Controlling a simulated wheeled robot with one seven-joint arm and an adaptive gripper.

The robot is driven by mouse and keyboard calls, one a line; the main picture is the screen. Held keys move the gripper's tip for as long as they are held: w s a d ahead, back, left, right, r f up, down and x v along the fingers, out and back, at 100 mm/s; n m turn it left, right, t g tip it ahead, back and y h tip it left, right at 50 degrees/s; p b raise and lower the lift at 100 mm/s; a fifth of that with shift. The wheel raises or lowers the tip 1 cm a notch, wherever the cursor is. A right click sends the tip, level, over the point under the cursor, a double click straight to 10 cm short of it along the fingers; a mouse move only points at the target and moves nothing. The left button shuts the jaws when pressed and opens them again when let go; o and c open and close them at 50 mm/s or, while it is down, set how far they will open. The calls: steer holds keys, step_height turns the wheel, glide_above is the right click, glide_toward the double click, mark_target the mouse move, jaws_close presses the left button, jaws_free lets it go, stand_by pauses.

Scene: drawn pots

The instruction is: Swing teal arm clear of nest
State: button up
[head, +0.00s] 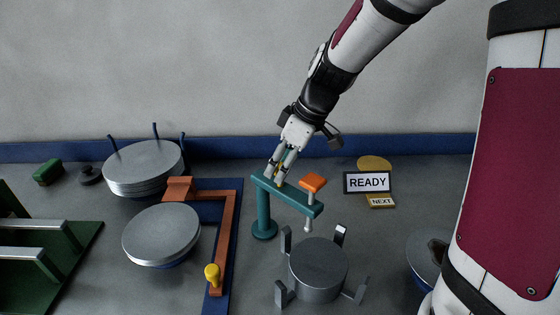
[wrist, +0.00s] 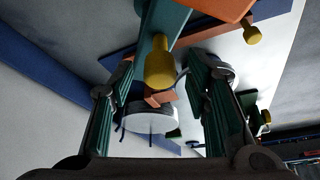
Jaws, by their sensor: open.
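The teal arm (head: 290,197) is a flat bar on a teal post (head: 263,215). Its free end carries an orange block (head: 313,182) and a grey pin (head: 308,225) pointing down. In the head view this end shows just above the far side of the nest (head: 318,270), a dark grey cylinder with upright prongs. My gripper (head: 276,177) is at the post half of the bar, from above. In the wrist view my open gripper (wrist: 160,68) has a yellow knob (wrist: 160,70) of the teal arm (wrist: 165,22) between its fingers. Gaps show on both sides.
An orange bent bar (head: 228,235) with a yellow knob (head: 212,272) lies left of the post, beside stacked grey discs (head: 162,230). More discs (head: 145,165) stand behind. A READY sign (head: 367,182) and NEXT tag (head: 381,202) are at right. A bowl (head: 422,255) is far right.

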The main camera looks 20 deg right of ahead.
jaws_close()
steer(key=shift+w+d, duration=0.15)
steer(key=w+d+n+g+b, duration=0.2)
steer(key=w+n+g, duration=0.3)
steer(key=n, duration=0.9)
steer(key=shift+w+d+y, duration=0.3)
steer(key=shift+w+d, duration=0.2)
steer(key=shift+w, duration=0.4)
